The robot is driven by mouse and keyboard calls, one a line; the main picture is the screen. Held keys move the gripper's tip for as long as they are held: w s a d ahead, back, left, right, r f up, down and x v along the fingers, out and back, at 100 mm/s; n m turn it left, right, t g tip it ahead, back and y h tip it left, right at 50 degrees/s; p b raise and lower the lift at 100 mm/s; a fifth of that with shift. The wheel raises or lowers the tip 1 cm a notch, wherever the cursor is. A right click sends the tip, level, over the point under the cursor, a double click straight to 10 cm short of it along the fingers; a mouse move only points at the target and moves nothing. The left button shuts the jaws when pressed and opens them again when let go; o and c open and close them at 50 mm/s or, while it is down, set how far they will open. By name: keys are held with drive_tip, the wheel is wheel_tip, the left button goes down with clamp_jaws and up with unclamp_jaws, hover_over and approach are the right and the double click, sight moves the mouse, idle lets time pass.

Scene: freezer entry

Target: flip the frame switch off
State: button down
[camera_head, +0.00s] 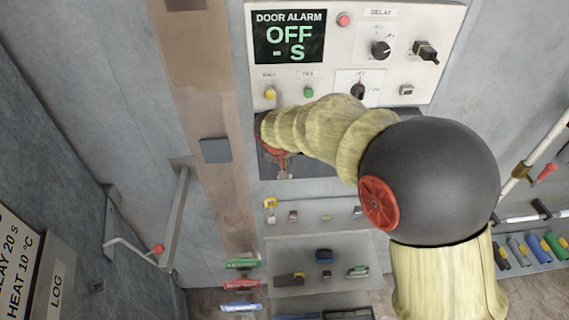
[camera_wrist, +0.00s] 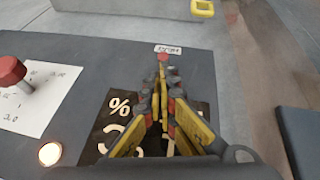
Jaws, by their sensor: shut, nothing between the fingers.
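A small red-tipped lever (camera_wrist: 163,57) stands beside a white label (camera_wrist: 168,49) on the dark panel (camera_wrist: 90,60) in the wrist view. The label is too blurred to read surely, so I cannot confirm that this is the frame switch, nor its position. My gripper (camera_wrist: 160,82) is shut and empty, with its fingertips just short of the lever in the picture; I cannot tell whether they touch. In the head view, my gripper (camera_head: 283,163) is in front of the dark panel (camera_head: 320,170), and my arm hides much of that panel.
A red knob (camera_wrist: 10,72), a glowing lamp (camera_wrist: 50,153) and a percent display (camera_wrist: 115,105) share the dark panel. Above it, the door alarm display (camera_head: 289,37) reads "OFF - S". A bracket handle (camera_head: 175,215) projects at the left; a shelf (camera_head: 315,265) holds small items below.

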drive_tip(key=shift+s+f+t+b, duration=0.45)
drive_tip(key=shift+t+b, duration=0.35)
drive_tip(key=shift+b, duration=3.55)
drive_tip(key=shift+s+f+b, duration=0.1)
drive_tip(key=shift+f+b, duration=0.1)
drive_tip(key=shift+b, duration=0.95)
drive_tip(key=f+t+b, duration=0.1)
drive_tip(key=t+b, duration=0.1)
drive_tip(key=b, duration=0.7)
drive_tip(key=s+f+t+b, duration=0.1)
drive_tip(key=b, duration=0.8)
drive_tip(key=shift+s+t+b, duration=0.25)
drive_tip(key=shift+t+b, duration=0.05)
drive_tip(key=shift+t, duration=0.1)
drive_tip(key=b, duration=0.3)
drive_tip(key=shift+s+f, duration=0.2)
drive_tip(key=shift+f, duration=0.1)
drive_tip(key=shift+r, duration=0.2)
drive_tip(key=shift+r, duration=0.65)
